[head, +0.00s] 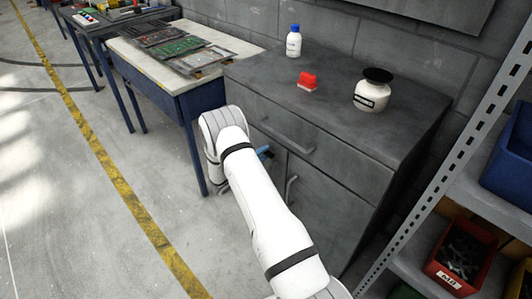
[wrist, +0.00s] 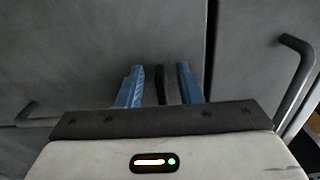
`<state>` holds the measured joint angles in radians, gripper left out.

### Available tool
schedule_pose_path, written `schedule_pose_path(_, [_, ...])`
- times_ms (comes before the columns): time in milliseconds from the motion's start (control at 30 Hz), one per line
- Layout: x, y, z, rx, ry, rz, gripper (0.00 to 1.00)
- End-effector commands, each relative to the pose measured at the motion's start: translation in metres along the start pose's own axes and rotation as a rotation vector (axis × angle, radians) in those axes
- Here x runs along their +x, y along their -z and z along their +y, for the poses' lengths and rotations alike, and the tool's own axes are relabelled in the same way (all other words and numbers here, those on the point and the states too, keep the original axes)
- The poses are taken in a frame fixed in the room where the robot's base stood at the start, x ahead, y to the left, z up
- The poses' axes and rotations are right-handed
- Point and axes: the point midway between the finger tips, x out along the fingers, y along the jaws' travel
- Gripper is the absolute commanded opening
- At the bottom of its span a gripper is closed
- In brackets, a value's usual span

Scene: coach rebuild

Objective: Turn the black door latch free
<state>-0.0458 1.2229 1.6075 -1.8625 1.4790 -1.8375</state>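The black door latch (wrist: 160,86) shows in the wrist view as a narrow dark upright bar against the grey cabinet door (wrist: 75,55). My gripper (wrist: 157,70) has its two blue fingers apart, one on each side of the latch. A gap shows between the latch and each finger, so the fingers are not closed on it. The lower part of the latch is hidden behind my gripper body. In the head view only a bit of blue finger of my gripper (head: 265,152) shows past my arm, in front of the cabinet (head: 345,205); the latch is hidden there.
Bar handles flank my gripper in the wrist view, one left (wrist: 35,115) and one right (wrist: 298,80). A red object (head: 307,81), a blue-capped bottle (head: 293,42) and a black-lidded jar (head: 371,92) stand on the cabinet. A shelf rack (head: 440,150) stands close on the right.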

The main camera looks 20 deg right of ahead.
Motion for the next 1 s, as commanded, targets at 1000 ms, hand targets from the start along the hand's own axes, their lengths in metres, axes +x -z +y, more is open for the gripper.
schedule_pose_path(1000, [-0.077, -0.004, 0.0, 0.0, 0.0, 0.0, 0.33])
